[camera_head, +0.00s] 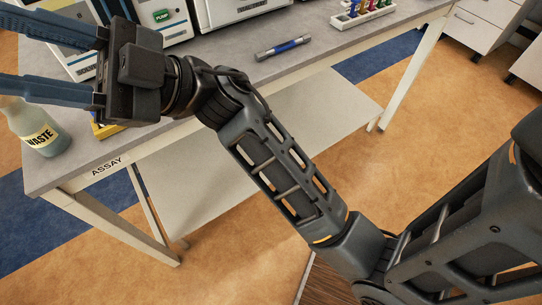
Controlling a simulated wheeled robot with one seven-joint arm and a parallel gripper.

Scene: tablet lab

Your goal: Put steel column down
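A steel column (283,48) with a blue middle band lies on its side on the grey table (330,55), towards the back middle. My gripper (20,58) is at the upper left, over the table's left end. Its two fingers point left and stand wide apart, with nothing visible between them. Their tips run out of the picture at the left edge. The column lies well to the right of the gripper, apart from it.
A waste bottle (38,130) stands at the table's left edge, just below the lower finger. A yellow object (103,130) is partly hidden under my gripper. A pump instrument (165,18) and a vial rack (362,12) stand at the back. Tabletop around the column is clear.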

